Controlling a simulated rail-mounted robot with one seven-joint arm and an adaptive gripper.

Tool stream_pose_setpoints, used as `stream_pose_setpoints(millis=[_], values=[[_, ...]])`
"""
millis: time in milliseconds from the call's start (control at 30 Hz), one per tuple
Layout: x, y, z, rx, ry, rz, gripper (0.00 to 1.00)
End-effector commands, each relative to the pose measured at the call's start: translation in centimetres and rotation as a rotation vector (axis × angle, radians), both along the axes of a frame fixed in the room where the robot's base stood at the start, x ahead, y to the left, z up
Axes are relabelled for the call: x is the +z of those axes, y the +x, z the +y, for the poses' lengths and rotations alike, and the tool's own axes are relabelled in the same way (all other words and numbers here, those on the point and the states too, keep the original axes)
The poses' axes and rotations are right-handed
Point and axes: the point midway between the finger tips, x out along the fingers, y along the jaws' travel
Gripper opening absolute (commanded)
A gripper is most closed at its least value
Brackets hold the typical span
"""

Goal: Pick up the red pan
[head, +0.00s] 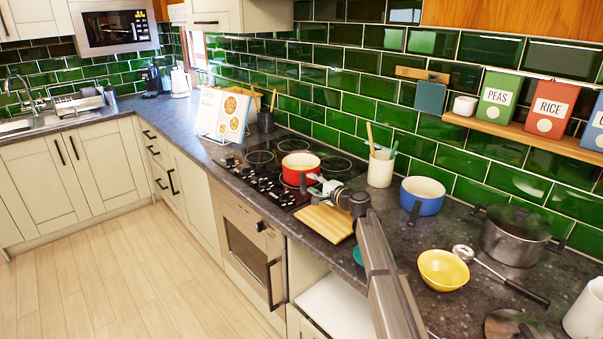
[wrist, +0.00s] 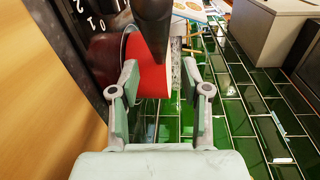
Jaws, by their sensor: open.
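The red pan (head: 292,176), cream inside with a dark handle, sits on the black hob (head: 258,185). In the wrist view the red pan (wrist: 150,78) shows partly, and its dark handle (wrist: 153,30) comes towards the camera between the fingers. My gripper (head: 316,184) is at the near right side of the pan, by the handle. In the wrist view my gripper (wrist: 159,68) is open, with a finger on each side of the handle. I cannot tell whether either finger touches it. The arm and gripper hide part of the handle in the head view.
A wooden board (head: 325,221) lies just below my gripper. A utensil pot (head: 381,168), a blue pan (head: 427,204), a yellow bowl (head: 443,270) and a dark pot (head: 510,240) stand to the right. A recipe book stand (head: 220,114) is behind left. The tiled wall (head: 330,90) bounds the counter.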

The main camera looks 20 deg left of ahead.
Motion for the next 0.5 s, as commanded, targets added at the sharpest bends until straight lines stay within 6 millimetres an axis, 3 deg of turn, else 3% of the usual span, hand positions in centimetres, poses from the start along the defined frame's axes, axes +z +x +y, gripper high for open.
stream_pose_setpoints(millis=[267, 500], values=[[0.0, 0.6, 1.3, 0.000, 0.000, 0.000, 0.47], [-0.2, 2.2, 4.0, 0.001, 0.001, 0.001, 0.47]])
